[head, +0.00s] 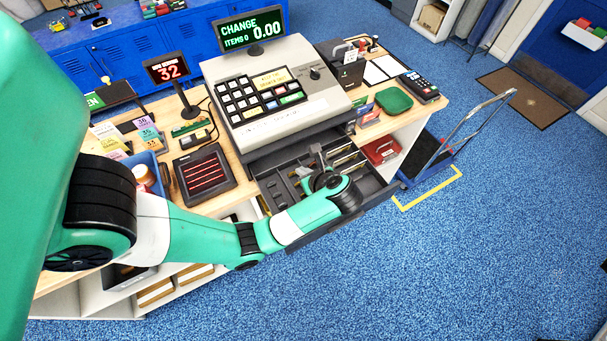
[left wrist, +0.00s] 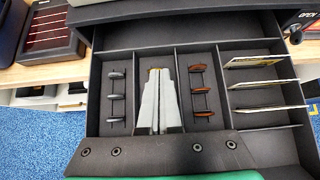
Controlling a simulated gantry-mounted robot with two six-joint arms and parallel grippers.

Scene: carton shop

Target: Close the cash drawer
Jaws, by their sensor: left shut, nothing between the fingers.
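The dark grey cash drawer (head: 376,203) is pulled out from beneath the beige cash register (head: 325,98) and stands open. In the left wrist view the drawer (left wrist: 275,119) shows its compartments, with grey coins (left wrist: 116,97), brown coins (left wrist: 200,91) and banknotes (left wrist: 262,84). My left gripper (head: 317,152) is over the open drawer, behind its front panel. Its fingers (left wrist: 157,74) are shut and empty, pointing toward the register over a middle compartment. I cannot tell whether they touch the drawer. My left wrist hides part of the drawer front. My right gripper is not in view.
A card terminal (head: 419,86) and a green tray (head: 394,101) stand on the counter at the right. A dark pad with red lines (head: 203,175) lies left of the drawer. A hand trolley (head: 443,158) stands at right. Blue floor in front is clear.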

